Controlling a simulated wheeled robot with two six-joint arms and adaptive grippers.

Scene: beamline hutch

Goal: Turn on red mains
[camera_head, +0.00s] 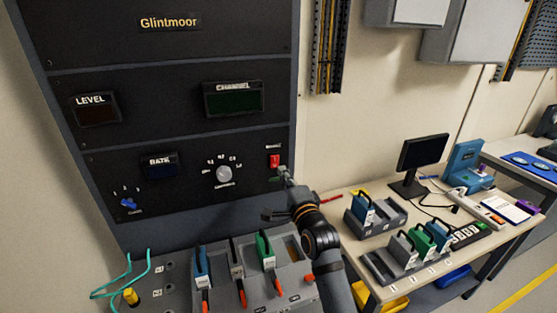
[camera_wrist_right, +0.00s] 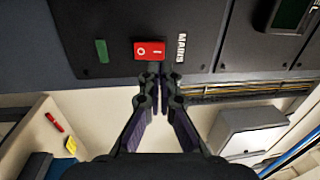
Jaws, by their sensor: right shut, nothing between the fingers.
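The red mains switch (camera_head: 275,161) is a small red rocker at the right end of the black panel's lowest section. In the right wrist view the red rocker (camera_wrist_right: 149,50) carries O and I marks, with the label MAINS beside it. My right gripper (camera_head: 284,170) is shut and empty, its fingertips at the lower right of the switch. In the right wrist view the closed fingertips (camera_wrist_right: 158,76) are just below the rocker's I end; I cannot tell whether they touch it. My left gripper is not in view.
A green rectangle (camera_wrist_right: 102,51) sits near the rocker. A white knob (camera_head: 224,174) and a blue knob (camera_head: 128,203) are on the same panel. Below, a grey console holds coloured handles, including a green one (camera_head: 264,247). A cluttered table (camera_head: 343,240) stands at right.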

